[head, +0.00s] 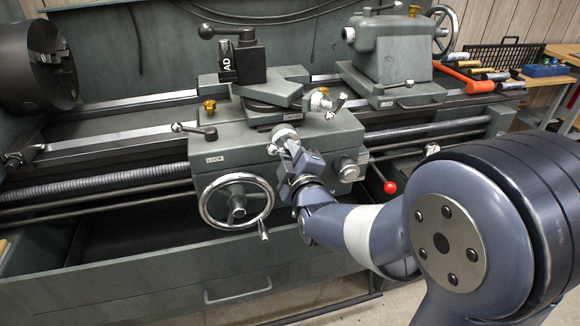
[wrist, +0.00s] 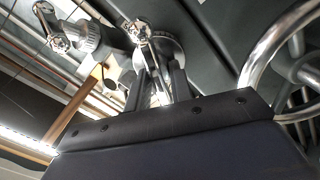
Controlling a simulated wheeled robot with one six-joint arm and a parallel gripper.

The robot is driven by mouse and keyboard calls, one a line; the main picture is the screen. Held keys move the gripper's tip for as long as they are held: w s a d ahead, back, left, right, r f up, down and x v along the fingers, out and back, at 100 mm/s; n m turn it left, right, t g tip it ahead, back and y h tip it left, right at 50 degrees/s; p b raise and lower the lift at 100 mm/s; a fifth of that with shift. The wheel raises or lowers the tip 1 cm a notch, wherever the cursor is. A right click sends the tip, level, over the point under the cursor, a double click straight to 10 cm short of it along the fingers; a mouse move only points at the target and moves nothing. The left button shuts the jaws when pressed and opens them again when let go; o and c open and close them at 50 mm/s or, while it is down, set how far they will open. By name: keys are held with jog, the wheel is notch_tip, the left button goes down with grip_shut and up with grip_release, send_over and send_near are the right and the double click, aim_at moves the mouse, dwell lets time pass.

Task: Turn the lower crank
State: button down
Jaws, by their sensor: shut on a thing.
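The lower crank (head: 284,134) is a small metal crank with a round dial on the front of the lathe's carriage. It also shows in the wrist view (wrist: 138,32), with its bright arm in front of the dial. My gripper (head: 291,152) reaches it from the lower right. In the wrist view my two dark fingers (wrist: 155,88) are shut on the crank's handle, which is mostly hidden between them. The upper crank (head: 325,103), above and to the right, is untouched. It also shows at the upper left of the wrist view (wrist: 53,32).
A large chrome handwheel (head: 237,201) is close at the left of my gripper. A lever with a red knob (head: 390,187) sticks out at the right. The tool post (head: 242,62) stands above the carriage. The tailstock (head: 391,58) is at the right rear.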

jog(key=shift+m+b, duration=1.3)
jog(key=shift+m, duration=0.2)
jog(key=c, duration=1.5)
grip_release()
jog(key=shift+s, duration=0.1)
jog(key=v, duration=1)
jog(key=shift+s+d+r, duration=0.1)
jog(key=shift+s+d, duration=0.05)
jog(key=shift+s, duration=0.1)
